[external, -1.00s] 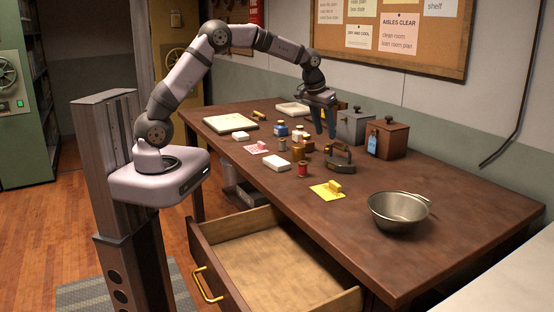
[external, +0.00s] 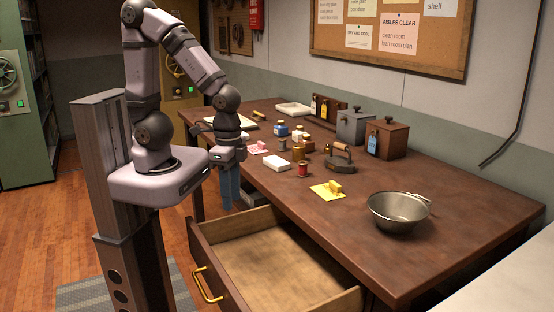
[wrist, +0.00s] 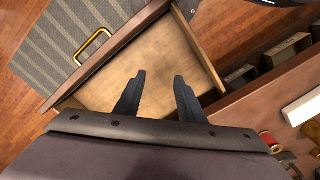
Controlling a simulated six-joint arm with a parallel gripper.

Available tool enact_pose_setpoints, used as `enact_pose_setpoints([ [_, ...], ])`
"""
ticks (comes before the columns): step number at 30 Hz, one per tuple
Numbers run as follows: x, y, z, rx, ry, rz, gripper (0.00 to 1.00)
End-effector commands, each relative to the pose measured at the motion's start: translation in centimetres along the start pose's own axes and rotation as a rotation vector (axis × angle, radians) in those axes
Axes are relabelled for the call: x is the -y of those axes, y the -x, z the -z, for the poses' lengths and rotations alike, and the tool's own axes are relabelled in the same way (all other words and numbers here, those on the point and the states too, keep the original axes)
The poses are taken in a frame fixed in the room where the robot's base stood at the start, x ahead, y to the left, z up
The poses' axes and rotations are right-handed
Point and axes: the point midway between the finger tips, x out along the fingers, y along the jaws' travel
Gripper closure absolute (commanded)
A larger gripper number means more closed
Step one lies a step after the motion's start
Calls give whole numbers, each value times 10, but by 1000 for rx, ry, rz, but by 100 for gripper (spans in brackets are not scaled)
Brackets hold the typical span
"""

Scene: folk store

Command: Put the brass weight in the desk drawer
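The desk drawer (external: 270,262) is pulled out and looks empty; its brass handle (external: 207,285) faces left. The drawer also shows below my fingers in the wrist view (wrist: 185,50). My gripper (external: 228,203) points down beside the desk's left edge, near the drawer's far end. In the wrist view my gripper (wrist: 159,76) has its fingers apart with nothing between them. A brass-coloured, knobbed piece (external: 299,154) stands on the desk among small items and looks like the brass weight. A smaller brass-coloured piece (external: 327,148) is near the iron; I cannot tell which is the weight.
On the desk (external: 440,250) are a flat iron (external: 340,160), a red spool (external: 302,171), a white block (external: 277,164), a yellow pad (external: 326,191), a metal bowl (external: 398,212) and two lidded boxes at the back. The front right of the desk is clear.

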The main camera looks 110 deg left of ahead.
Motion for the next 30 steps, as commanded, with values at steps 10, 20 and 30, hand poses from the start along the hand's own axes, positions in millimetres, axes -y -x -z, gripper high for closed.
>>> enact_pose_setpoints([
  [10, 0, 0, 0, 1, 2, 0, 68],
  [20, 32, 8, 57, -74, 98, 17, 68],
  [30, 207, 41, 194, -317, 412, 127, 68],
])
